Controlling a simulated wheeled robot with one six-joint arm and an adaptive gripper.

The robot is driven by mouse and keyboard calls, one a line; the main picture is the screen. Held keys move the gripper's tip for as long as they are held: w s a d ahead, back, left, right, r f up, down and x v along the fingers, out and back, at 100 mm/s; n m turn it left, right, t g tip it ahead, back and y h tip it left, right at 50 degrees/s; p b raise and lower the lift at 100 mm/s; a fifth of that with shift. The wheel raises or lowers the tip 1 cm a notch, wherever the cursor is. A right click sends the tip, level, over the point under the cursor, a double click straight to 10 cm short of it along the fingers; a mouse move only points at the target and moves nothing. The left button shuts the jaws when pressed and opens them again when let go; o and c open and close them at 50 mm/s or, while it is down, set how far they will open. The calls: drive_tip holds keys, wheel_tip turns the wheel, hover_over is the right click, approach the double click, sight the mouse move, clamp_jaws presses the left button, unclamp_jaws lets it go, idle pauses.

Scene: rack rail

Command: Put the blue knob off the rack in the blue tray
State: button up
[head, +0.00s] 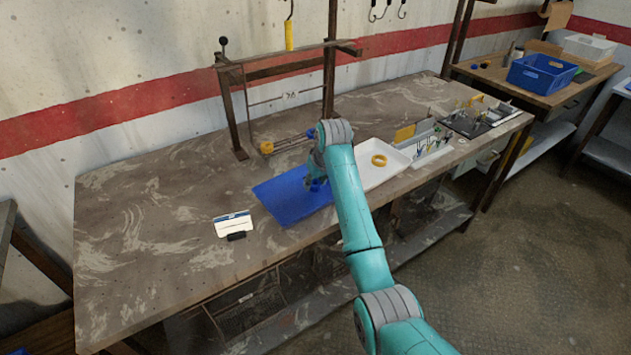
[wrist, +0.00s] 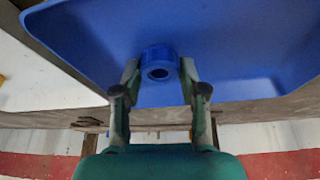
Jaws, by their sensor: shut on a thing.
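The blue tray (head: 279,205) lies on the workbench, left of a white tray, and fills much of the wrist view (wrist: 85,40). The blue knob (wrist: 159,62) is a short ring-like piece with a hole, seen between my fingertips in the wrist view against the blue tray. My gripper (wrist: 159,75) is shut on the knob, with one finger on each side. I cannot tell whether the knob touches the tray floor.
The white tray (head: 372,176) holds a yellow ring (head: 379,160). A white card (head: 233,224) stands left of the blue tray. The bench's left part is clear.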

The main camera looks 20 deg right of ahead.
drive_tip(key=shift+f, duration=0.1)
drive_tip(key=o, duration=1.1)
drive_tip(key=shift+o, duration=0.2)
drive_tip(key=v, duration=1.2)
drive_tip(key=shift+s, duration=0.1)
